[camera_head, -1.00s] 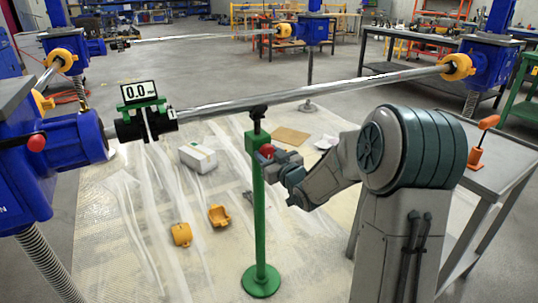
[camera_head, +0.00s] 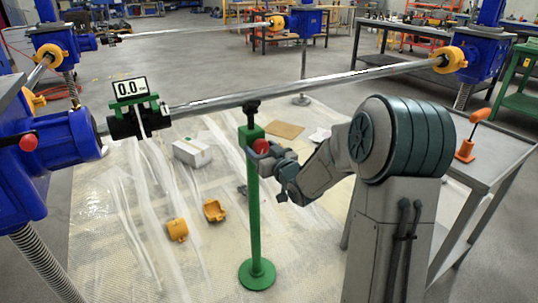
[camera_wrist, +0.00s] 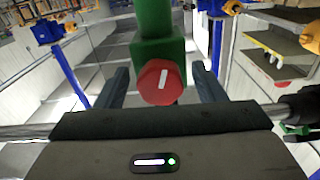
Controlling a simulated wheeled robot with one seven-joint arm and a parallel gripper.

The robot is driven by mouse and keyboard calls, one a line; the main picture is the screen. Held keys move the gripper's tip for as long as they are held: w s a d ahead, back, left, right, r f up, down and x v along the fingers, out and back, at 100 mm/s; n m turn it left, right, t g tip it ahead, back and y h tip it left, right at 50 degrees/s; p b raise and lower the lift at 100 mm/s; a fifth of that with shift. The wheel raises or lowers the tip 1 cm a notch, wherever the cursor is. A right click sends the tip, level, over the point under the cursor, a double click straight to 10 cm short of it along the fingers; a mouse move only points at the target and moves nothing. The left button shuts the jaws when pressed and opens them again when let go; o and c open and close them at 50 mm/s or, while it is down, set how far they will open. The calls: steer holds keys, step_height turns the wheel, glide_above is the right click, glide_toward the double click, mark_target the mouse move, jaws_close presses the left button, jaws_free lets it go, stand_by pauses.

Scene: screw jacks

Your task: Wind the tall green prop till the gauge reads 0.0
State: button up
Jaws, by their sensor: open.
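The tall green prop (camera_head: 254,210) stands upright on its round base, with a black head (camera_head: 253,107) just under the long shaft (camera_head: 290,91). Its red knob (camera_head: 262,146) faces my gripper (camera_head: 274,157). In the wrist view the red hexagonal knob (camera_wrist: 160,82) with a white mark sits between the fingers of my gripper (camera_wrist: 160,90), below the green block (camera_wrist: 158,50). The fingers stand apart, with a gap on each side of the knob. The gauge (camera_head: 130,88) on the green clamp at the left reads 0.0.
Blue gear housings (camera_head: 50,165) stand at the shaft's ends. Two yellow half-shells (camera_head: 214,210) and a white box (camera_head: 192,152) lie on the sheeted floor. A grey bench (camera_head: 490,160) with an orange-handled tool (camera_head: 471,135) is at the right.

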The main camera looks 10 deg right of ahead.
steer(key=p+v, duration=0.2)
steer(key=v, duration=1.1)
steer(key=shift+s+p, duration=0.25)
steer(key=shift+p, duration=0.1)
steer(key=shift+d+r, duration=0.1)
stand_by(1.0)
